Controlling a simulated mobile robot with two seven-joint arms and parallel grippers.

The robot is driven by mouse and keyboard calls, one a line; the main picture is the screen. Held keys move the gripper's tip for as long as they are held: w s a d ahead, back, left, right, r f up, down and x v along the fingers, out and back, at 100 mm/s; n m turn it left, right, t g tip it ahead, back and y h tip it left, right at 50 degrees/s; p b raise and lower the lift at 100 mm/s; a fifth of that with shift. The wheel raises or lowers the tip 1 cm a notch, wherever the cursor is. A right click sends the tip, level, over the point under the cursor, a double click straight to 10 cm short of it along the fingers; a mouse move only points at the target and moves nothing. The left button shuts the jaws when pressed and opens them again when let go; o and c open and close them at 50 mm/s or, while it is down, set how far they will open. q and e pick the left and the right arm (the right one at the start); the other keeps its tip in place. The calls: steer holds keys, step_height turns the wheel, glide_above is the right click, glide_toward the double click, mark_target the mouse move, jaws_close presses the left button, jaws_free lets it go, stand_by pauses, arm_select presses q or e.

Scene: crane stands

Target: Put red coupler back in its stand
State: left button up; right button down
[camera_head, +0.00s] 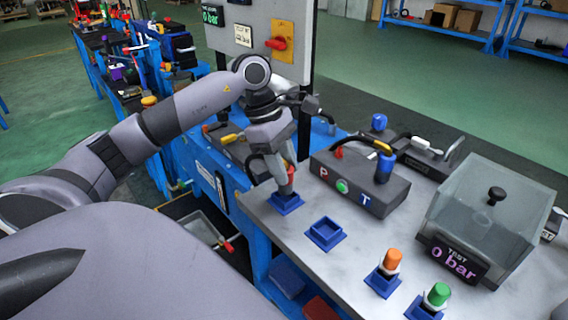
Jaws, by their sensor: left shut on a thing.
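My left gripper (285,187) reaches down over a blue square stand (286,206) at the left end of the row on the bench. It is shut, and a bit of red (293,172) shows beside its fingers, which looks like the red coupler. Most of the coupler is hidden by the gripper. I cannot tell whether its lower end sits in the stand or just above it. A second blue stand (325,235) to the right is empty. My right gripper is not in view.
An orange coupler (392,262) and a green coupler (437,296) stand in blue stands nearer the front. Behind is a dark block marked P and T (360,183). A clear box with a 0 bar display (459,258) stands at the right. A post with a panel (265,35) rises behind my arm.

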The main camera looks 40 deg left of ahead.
arm_select(q)
steer(key=shift+f, duration=0.15)
steer(key=shift+f+b, duration=0.35)
steer(key=shift+b, duration=0.1)
steer(key=shift+f+b, duration=0.8)
steer(key=shift+f, duration=0.2)
steer(key=o, duration=1.2)
steer(key=shift+p+v, duration=1.6)
steer(key=shift+v, duration=1)
